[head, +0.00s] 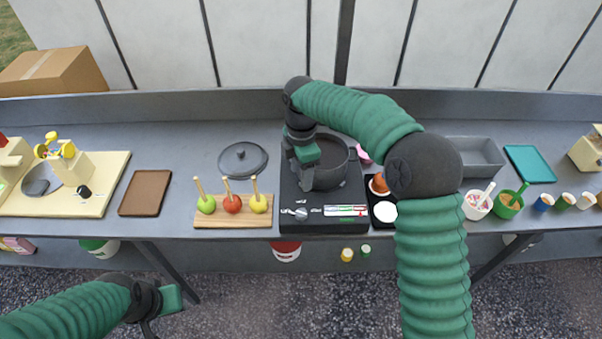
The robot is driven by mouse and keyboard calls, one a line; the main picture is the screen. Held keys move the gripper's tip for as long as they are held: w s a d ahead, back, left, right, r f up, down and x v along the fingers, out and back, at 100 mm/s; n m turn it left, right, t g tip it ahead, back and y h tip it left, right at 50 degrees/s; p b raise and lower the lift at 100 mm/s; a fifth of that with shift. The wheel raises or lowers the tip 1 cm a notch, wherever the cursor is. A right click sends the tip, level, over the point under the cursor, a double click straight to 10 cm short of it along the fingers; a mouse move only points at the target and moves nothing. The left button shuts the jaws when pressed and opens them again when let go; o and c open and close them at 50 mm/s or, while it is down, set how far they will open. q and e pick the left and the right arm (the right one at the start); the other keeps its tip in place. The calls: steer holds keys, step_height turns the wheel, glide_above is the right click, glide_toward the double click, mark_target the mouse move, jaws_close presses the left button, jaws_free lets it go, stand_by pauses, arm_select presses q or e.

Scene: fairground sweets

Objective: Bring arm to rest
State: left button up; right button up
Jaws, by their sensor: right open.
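My right arm, green and ribbed, reaches up from the bottom right and bends left over the counter (110,208). Its gripper (304,180) points down at the left side of a dark pot (335,172), which stands on a black cooker (325,225). The gripper is open; the picture does not show clearly whether it touches the pot's rim. My left gripper (165,315) hangs low at the bottom left, in front of the counter and away from everything on it. Its fingers are partly out of clear sight, so its opening cannot be judged.
Left of the cooker, three apples on sticks stand on a wooden board (205,221), with a dark lid (243,158) behind. A brown tray (146,192) lies further left. Right are a grey tray (478,156), a teal mat (530,164) and several cups. My right forearm hides part of the counter.

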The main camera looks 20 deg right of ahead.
stand_by(0.4)
steer(key=s+d+f+m+t, duration=0.1)
steer(key=s+f+m, duration=0.2)
steer(key=s+m, duration=0.6)
steer(key=s+d+f+m+t, duration=0.1)
steer(key=s+f+m, duration=0.3)
steer(key=s+m, duration=0.6)
steer(key=s+d+b, duration=0.1)
steer(key=s, duration=0.3)
steer(key=shift+t, duration=0.3)
